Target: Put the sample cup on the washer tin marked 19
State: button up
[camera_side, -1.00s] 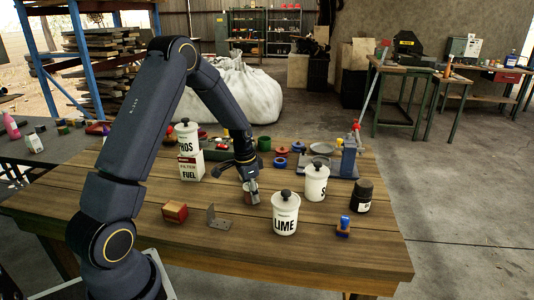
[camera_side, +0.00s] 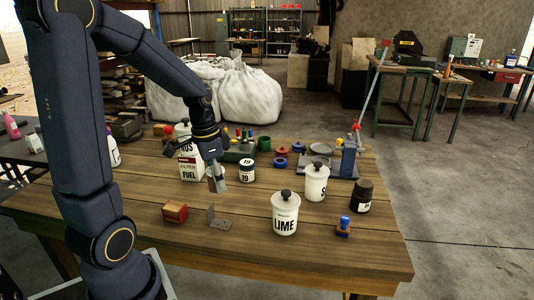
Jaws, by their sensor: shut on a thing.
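The washer tin marked 19 (camera_side: 247,174) stands upright on the wooden table, with 19 on its front label and on its top. My gripper (camera_side: 217,185) points down just left of the tin and apart from it. It is shut on a small greyish thing, which I take to be the sample cup (camera_side: 212,184); the fingers hide much of it. The tin's top looks bare.
The filter fuel box (camera_side: 189,170) stands close to the left of my gripper. The LIME jar (camera_side: 285,215), another white lidded jar (camera_side: 315,184) and a dark jar (camera_side: 361,197) stand to the right. A red-brown block (camera_side: 175,212) and a metal bracket (camera_side: 217,219) lie in front.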

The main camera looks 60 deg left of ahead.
jog(key=w+a+r, duration=0.4)
jog(key=r, duration=0.1)
send_over(249, 162)
jog(key=s+d, duration=0.2)
jog(key=s, duration=0.3)
jog(key=shift+d+f+n, duration=0.15)
jog(key=shift+f+n, duration=0.25)
jog(key=shift+f, duration=0.45)
jog(key=w+f, duration=0.1)
jog(key=w+a+f, duration=0.1)
jog(key=f, duration=0.1)
jog(key=w+a+f, duration=0.1)
jog(key=w+f, duration=0.1)
jog(key=shift+a, duration=0.1)
jog(key=shift+w+a+f, duration=0.15)
jog(key=shift+w+f, duration=0.15)
jog(key=shift+f, duration=1.7)
jog(key=shift+f, duration=0.15)
jog(key=o, duration=1.1)
